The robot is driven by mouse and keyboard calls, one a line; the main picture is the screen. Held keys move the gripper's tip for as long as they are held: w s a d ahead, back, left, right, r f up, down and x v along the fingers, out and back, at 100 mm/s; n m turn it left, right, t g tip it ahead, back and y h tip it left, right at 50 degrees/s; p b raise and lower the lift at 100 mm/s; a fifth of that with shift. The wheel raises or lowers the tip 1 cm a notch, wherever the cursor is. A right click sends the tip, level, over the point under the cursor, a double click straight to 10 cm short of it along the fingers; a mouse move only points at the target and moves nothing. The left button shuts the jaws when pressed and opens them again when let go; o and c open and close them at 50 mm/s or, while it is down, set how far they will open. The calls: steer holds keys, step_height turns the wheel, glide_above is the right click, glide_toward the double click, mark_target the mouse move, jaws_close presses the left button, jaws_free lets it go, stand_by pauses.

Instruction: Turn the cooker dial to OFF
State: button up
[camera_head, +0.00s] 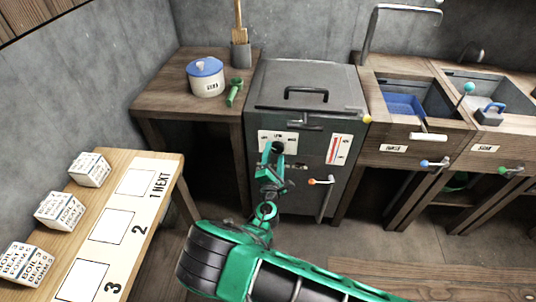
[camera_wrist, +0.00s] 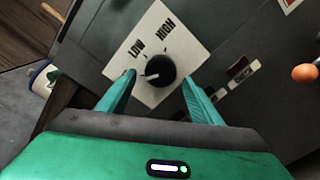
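The cooker (camera_head: 345,95) is a dark grey cabinet with a handled lid. Its dial (camera_wrist: 161,70) is a round black knob with a white pointer mark, on a white plate (camera_wrist: 178,22) reading LOW and HIGH. The pointer mark faces left and slightly down in the wrist view, below the LOW label. No OFF label is readable; my left finger covers part of the plate there. My gripper (camera_wrist: 158,76) is open, one green finger on each side of the dial; I cannot tell whether they touch it. In the head view my gripper (camera_head: 273,155) hides the dial.
A side table (camera_head: 160,98) holds a lidded pot (camera_head: 206,80). Sinks stand to the right. A bench (camera_head: 172,160) with labelled boxes is at left.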

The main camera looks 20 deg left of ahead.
steer(key=shift+w+d, duration=0.1)
steer(key=shift+d, duration=0.05)
steer(key=v, duration=1)
steer(key=shift+s, duration=0.35)
